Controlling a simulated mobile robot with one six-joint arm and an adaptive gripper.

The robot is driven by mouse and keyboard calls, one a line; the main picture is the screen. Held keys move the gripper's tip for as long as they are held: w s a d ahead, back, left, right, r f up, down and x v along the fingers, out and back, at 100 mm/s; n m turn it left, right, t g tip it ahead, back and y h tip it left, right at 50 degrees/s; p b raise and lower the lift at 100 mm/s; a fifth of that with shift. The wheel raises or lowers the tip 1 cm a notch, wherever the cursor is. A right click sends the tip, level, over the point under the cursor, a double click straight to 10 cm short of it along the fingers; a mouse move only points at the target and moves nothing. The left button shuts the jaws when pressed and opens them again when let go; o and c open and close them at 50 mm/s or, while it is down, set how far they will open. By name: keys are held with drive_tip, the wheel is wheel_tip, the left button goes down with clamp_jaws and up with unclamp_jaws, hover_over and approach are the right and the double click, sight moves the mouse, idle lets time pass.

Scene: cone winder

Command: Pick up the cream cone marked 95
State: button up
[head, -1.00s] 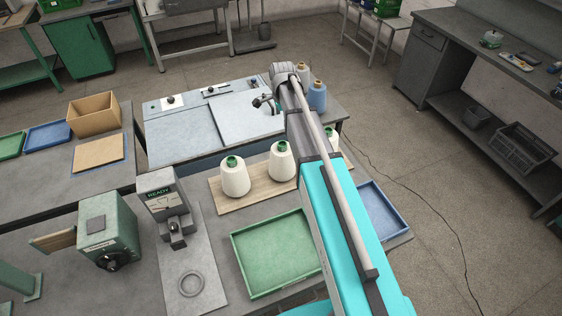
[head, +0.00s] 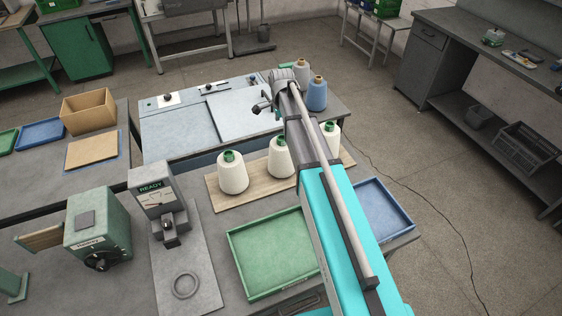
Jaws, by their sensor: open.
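Three cream cones with green tops stand upright on a wooden board: a left one (head: 232,175), a middle one (head: 280,160) and a right one (head: 331,137). My arm crosses in front of the board, between the middle and right cones, and partly hides the board. No number is legible on any cone, so I cannot tell which is marked 95. My gripper (head: 261,105) is small and dark at the arm's far end. It is open and empty, over the pale machine top, beyond the cones and apart from them.
A green tray (head: 232,267) and a blue tray (head: 408,224) lie in front of the board. A grey READY gauge (head: 152,192) and a green box device (head: 98,230) stand at left.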

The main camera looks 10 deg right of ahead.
sight(282, 138)
drive_tip(key=shift+f+b, duration=0.7)
drive_tip(key=shift+f, duration=0.3)
drive_tip(key=shift+f, duration=0.1)
wheel_tip(282, 138, down, 5)
drive_tip(key=b, duration=0.5)
idle(0.4)
clamp_jaws()
idle(0.4)
drive_tip(key=shift+r, duration=0.25)
